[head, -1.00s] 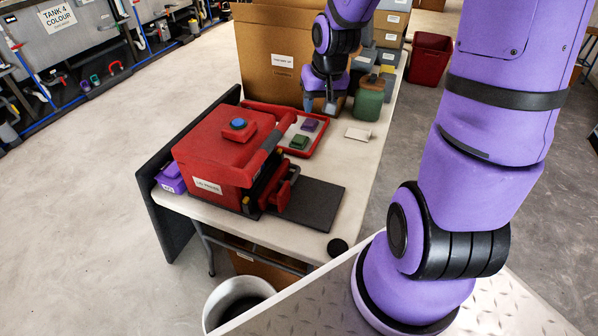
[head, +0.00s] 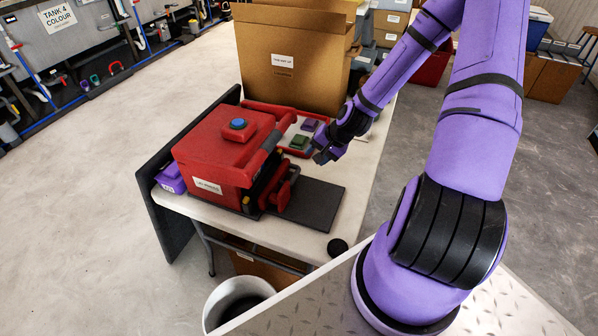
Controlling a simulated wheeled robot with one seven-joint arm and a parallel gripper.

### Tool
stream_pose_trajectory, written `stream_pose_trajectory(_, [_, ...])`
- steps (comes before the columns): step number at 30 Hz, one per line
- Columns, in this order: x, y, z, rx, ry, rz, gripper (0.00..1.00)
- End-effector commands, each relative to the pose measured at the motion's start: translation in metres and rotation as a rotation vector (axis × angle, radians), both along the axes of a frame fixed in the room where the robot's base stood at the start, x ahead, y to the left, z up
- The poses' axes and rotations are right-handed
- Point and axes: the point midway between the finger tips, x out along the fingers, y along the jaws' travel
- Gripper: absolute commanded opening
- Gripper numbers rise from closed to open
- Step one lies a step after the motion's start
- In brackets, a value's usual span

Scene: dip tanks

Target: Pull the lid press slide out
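The lid press (head: 208,150) is a red box with a blue button (head: 237,124) on top and a white label on its front. It stands on the near part of the pale bench. Its right side has a dark opening with a red handle-like part (head: 283,190), probably the slide's front. A flat dark grey plate (head: 312,205) lies to the right of it. I cannot tell how far the slide is out. My gripper (head: 321,157) is above the bench, to the right of the press and beyond the plate, apart from the handle. Its fingers are too small and dark to read.
A red tray (head: 262,107) with a green block (head: 299,142) and a purple block (head: 309,125) lies behind the press, close to my gripper. A large cardboard box (head: 285,75) stands farther back. A purple bin (head: 170,180) is at left, a black disc (head: 337,246) at the near edge.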

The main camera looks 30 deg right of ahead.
Motion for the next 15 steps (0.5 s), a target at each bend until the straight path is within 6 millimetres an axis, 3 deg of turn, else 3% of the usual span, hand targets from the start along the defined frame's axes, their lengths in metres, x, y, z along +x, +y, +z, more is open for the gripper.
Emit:
stream_pose_trajectory(8, [0.005,0.003,-0.013,0.027,-0.009,-0.029,0.44])
stream_pose_trajectory(15, [0.021,0.016,-0.044,0.027,-0.009,-0.027,0.44])
